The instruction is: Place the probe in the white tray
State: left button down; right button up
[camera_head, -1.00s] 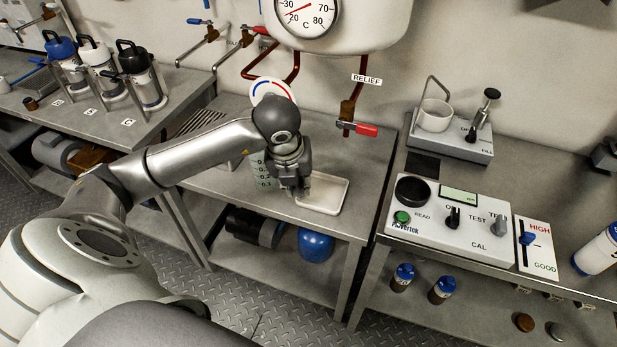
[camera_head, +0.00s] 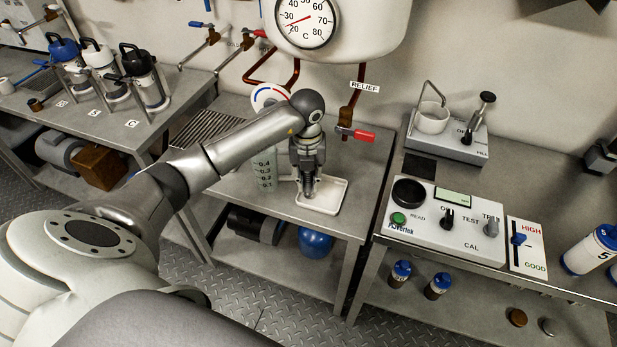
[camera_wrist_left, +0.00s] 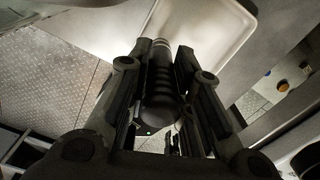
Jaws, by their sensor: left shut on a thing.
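The white tray (camera_head: 331,197) lies on the middle metal bench. It also shows at the top of the left wrist view (camera_wrist_left: 208,30). My left gripper (camera_head: 309,190) points down over the left part of the tray. In the left wrist view my left gripper (camera_wrist_left: 165,95) is shut on the probe (camera_wrist_left: 160,85), a dark ribbed body with a metallic end toward the tray. The probe's lower end is hard to make out in the head view, so I cannot tell whether it touches the tray. My right gripper is not in view.
A graduated clear container (camera_head: 264,168) stands just left of the tray. A red-handled relief valve (camera_head: 357,135) on a copper pipe is behind it. A tester box (camera_head: 445,222) is on the right bench. Flasks (camera_head: 140,75) stand on the left bench.

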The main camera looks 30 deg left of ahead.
pick_arm(q)
jog(key=shift+w+r+g, duration=0.15)
jog(key=shift+g, duration=0.15)
jog(key=shift+f, duration=0.9)
jog(key=shift+f, duration=0.15)
jog(key=c, duration=1.3)
grip_release()
